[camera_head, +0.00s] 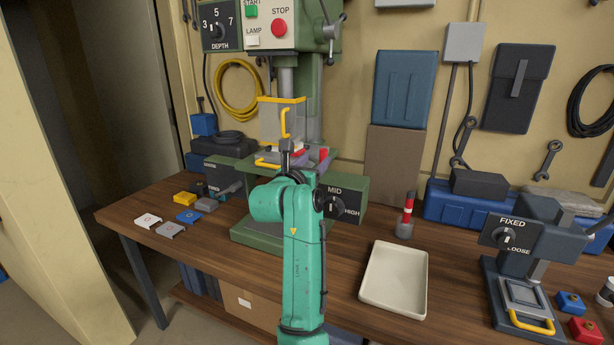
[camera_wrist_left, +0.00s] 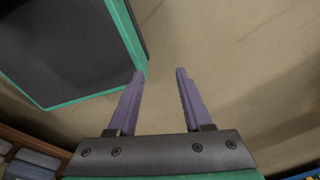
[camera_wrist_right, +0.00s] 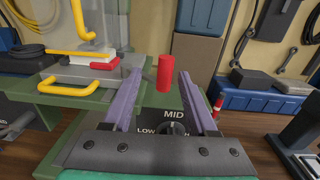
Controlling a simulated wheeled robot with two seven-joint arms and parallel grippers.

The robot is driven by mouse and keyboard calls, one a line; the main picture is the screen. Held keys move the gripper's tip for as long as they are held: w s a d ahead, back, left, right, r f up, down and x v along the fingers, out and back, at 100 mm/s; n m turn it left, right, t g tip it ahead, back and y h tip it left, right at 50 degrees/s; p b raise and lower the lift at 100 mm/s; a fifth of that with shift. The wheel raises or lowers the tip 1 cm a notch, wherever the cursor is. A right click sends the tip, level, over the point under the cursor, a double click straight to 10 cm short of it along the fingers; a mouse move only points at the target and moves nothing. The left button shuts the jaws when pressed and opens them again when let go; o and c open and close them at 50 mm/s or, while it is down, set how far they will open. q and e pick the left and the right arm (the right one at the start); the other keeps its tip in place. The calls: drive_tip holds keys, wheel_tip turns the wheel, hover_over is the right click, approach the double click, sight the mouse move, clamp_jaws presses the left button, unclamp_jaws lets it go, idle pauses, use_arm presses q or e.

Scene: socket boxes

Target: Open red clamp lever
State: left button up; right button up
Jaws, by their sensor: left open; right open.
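The red clamp lever (camera_wrist_right: 165,73) shows its red cylindrical grip in the right wrist view. It stands upright at the front of the green drill press's bed. In the head view its red part (camera_head: 322,155) is partly hidden behind my right arm. My right gripper (camera_wrist_right: 161,76) is open, with the red grip showing between its two purple fingers; I cannot tell how far beyond the tips it is. In the head view that gripper (camera_head: 287,148) is in front of the press. My left gripper (camera_wrist_left: 160,74) is open and empty, facing bare floor or wall.
A clear guard (camera_wrist_right: 96,20) with yellow handles stands left of the lever. The MID/HIGH knob (camera_head: 335,207) is on the press base below. A cream tray (camera_head: 394,278) and a red-white post (camera_head: 407,213) stand to the right. A clamp fixture (camera_head: 525,285) is farther right.

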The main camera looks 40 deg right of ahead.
drive_tip(key=b+v, duration=0.1)
drive_tip(key=v, duration=0.4)
